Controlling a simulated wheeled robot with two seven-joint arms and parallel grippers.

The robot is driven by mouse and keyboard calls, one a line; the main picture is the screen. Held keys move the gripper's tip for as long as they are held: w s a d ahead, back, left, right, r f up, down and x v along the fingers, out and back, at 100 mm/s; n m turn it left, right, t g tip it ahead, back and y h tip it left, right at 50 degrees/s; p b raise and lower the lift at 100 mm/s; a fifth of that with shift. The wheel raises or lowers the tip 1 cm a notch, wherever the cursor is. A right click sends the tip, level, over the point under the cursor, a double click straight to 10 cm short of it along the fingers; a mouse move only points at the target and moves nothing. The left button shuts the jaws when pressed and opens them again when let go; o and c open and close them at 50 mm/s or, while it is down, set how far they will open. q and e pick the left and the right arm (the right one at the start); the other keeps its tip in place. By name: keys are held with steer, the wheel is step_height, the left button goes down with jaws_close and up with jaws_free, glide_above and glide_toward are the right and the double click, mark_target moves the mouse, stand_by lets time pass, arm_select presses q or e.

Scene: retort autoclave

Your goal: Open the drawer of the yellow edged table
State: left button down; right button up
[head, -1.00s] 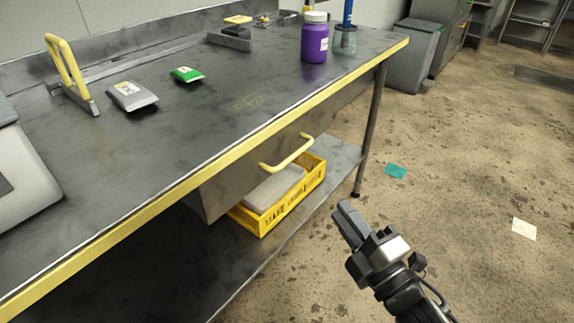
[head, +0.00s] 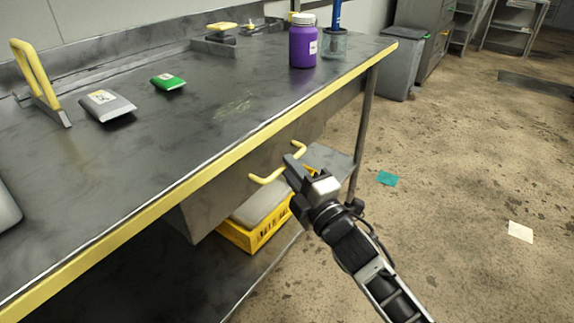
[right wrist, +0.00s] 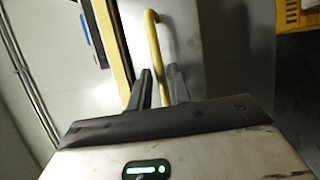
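The yellow edged table (head: 222,138) is a dark metal workbench with a yellow front edge. Its grey drawer (head: 200,207) hangs under the top, with a yellow bar handle (head: 265,179) on its front; the drawer looks shut. My right gripper (head: 291,165) is at the handle and hides part of it in the head view. In the right wrist view my right gripper's fingers (right wrist: 160,88) stand apart, with the yellow handle (right wrist: 155,42) lined up between them. Whether they touch it cannot be told. My left gripper is not in view.
A yellow crate (head: 240,238) sits on the lower shelf below the drawer. On the tabletop are a purple bottle (head: 303,42), a glass jar (head: 336,45), a grey packet (head: 107,106) and a green packet (head: 168,81). The floor to the right is mostly clear.

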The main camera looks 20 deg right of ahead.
steer(key=shift+x, duration=1.05)
jaws_close()
